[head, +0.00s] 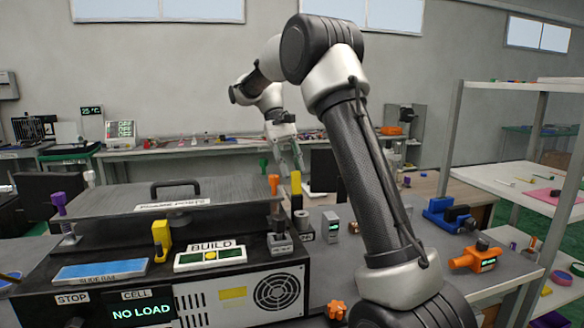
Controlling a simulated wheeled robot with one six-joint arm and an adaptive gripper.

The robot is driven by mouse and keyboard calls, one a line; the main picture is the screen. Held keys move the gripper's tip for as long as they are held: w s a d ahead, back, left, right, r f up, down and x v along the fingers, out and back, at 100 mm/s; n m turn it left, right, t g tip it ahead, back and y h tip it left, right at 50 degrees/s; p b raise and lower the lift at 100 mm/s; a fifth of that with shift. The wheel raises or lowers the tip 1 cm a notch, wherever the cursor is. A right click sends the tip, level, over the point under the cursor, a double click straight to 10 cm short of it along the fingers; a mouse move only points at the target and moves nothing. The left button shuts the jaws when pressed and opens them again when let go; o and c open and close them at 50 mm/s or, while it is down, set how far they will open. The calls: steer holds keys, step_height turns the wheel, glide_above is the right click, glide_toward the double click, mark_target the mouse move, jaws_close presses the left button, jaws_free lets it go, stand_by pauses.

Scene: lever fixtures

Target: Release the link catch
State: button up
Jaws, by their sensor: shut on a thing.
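My gripper (293,168) is at the end of my arm, beyond the machine's right end. It appears shut on the top of an upright yellow handle (296,181) with a black band. The fingertips are small here and partly cover the handle's top. An orange-topped lever (274,186) stands on a grey block just left of it, and a green-topped lever (263,164) stands behind. I cannot tell from any label which part is the link catch.
The black machine (140,255) bears a dark plate with a black handle (175,188), a yellow latch (161,240), a BUILD panel (210,257) and a purple-topped lever (60,208). Orange (475,257) and blue (449,215) fixtures stand at right. My arm crosses the middle.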

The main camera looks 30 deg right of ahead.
steer(key=o, duration=0.7)
